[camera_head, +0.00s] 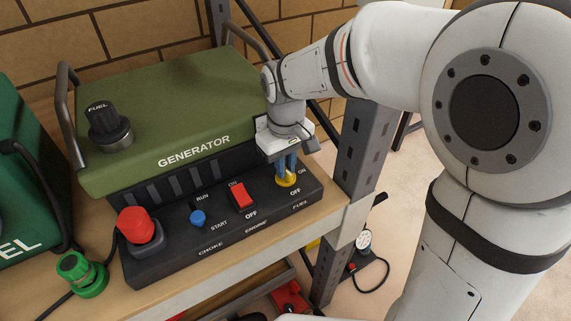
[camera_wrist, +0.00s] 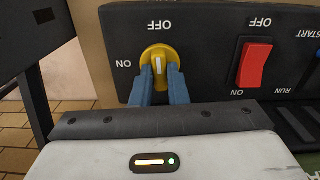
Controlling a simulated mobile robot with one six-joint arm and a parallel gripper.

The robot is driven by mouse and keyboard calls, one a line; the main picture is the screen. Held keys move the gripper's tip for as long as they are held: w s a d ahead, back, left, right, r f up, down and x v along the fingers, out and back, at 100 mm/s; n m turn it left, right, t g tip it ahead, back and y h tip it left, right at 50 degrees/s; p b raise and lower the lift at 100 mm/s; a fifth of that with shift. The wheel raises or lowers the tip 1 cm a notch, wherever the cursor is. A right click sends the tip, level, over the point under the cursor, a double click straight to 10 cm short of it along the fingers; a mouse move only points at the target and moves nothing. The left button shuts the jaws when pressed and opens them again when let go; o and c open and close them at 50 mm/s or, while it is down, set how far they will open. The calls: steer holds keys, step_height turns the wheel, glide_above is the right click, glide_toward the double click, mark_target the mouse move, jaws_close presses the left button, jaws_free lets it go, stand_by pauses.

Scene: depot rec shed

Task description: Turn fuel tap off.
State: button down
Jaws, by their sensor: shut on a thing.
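The fuel tap is a yellow round knob (camera_head: 287,181) at the right end of the black control panel (camera_head: 222,220), by the FUEL label. It also shows in the wrist view (camera_wrist: 159,55). My gripper (camera_head: 287,167) comes down from above, its blue fingers (camera_wrist: 160,73) shut on either side of the tap's grip. In the wrist view the tap's white mark stands upright, in line with the OFF label above it; the ON label is to its left. The fingers partly cover the tap in the head view.
The red engine switch (camera_head: 242,195) sits beside the tap, then the blue choke lever (camera_head: 197,217) and a red plug (camera_head: 138,225). The green generator (camera_head: 175,105) stands behind the panel. A grey shelf post (camera_head: 358,140) stands close to the right of my gripper.

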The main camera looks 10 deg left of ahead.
steer(key=shift+m, duration=0.5)
steer(key=c, duration=1.4)
jaws_free()
steer(key=shift+c, duration=0.2)
steer(key=shift+r, duration=0.1)
step_height(320, 180, up, 8)
steer(key=shift+f, duration=0.15)
steer(key=shift+s+f, duration=0.1)
